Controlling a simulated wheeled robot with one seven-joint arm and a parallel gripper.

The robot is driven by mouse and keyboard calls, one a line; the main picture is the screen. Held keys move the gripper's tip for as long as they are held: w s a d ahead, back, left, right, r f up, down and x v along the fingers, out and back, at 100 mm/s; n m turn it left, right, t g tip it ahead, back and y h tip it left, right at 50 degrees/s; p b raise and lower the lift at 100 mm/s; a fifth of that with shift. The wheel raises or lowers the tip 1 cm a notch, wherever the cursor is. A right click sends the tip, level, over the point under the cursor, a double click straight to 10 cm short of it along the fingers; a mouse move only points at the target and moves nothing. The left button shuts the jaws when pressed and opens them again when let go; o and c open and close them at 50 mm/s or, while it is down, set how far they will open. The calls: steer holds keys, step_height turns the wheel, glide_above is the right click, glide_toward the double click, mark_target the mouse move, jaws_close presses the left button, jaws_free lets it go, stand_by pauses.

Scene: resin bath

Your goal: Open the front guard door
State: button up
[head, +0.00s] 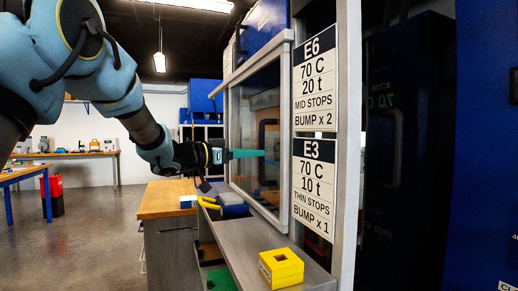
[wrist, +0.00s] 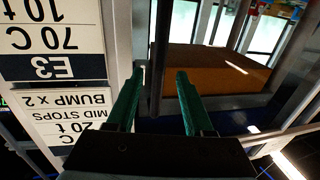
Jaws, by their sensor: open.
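The front guard door (head: 256,104) is a clear panel in a pale metal frame, on the machine's front left of the sign posts in the head view. It looks shut. A dark handle (head: 274,171) stands upright on the panel. My gripper (head: 264,153) has teal fingers and reaches to the handle from the left. In the wrist view my gripper (wrist: 160,72) is open, and a dark upright bar, seemingly the handle (wrist: 158,45), runs between its fingers. I cannot tell whether either finger touches it.
Signs E6 (head: 314,80) and E3 (head: 312,190) hang right of the door. A grey ledge (head: 245,252) below holds a yellow block (head: 281,268). A wood-topped cabinet (head: 165,200) stands left of it. The floor (head: 95,235) further left is clear.

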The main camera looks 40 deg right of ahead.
mark_target(262, 178)
steer(key=shift+s+d+p, duration=0.2)
steer(key=shift+s+d, duration=0.05)
steer(key=shift+d, duration=0.7)
steer(key=shift+s+d+p, duration=0.2)
steer(key=shift+d, duration=0.75)
steer(key=shift+c, duration=0.4)
jaws_close()
